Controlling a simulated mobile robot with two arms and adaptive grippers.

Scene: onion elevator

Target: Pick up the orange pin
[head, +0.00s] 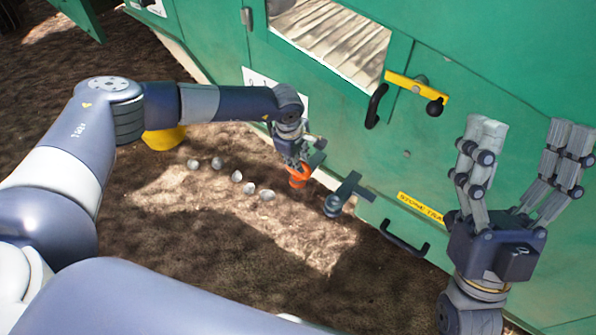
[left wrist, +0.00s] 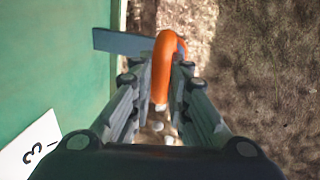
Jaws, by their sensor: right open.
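The orange pin (head: 299,176) is at the fingertips of my left gripper (head: 293,160) in the head view, in front of the green machine wall. In the left wrist view the pin (left wrist: 161,72) shows as a bent orange rod with a curved top. The fingers of the left gripper (left wrist: 166,75) are drawn in close on both sides of it, and the pin lies between them. The fingers partly hide the pin's contact areas. My right gripper (head: 519,178) is open and empty, fingers pointing up, at the right before the green wall.
A grey bracket (head: 349,193) sticks out beside the pin; it also shows in the left wrist view (left wrist: 122,42). Several pale onions (head: 237,176) lie on the brown ground. A yellow container (head: 164,138) stands behind my left arm. A black handle (head: 405,238) is on the green wall (head: 345,150).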

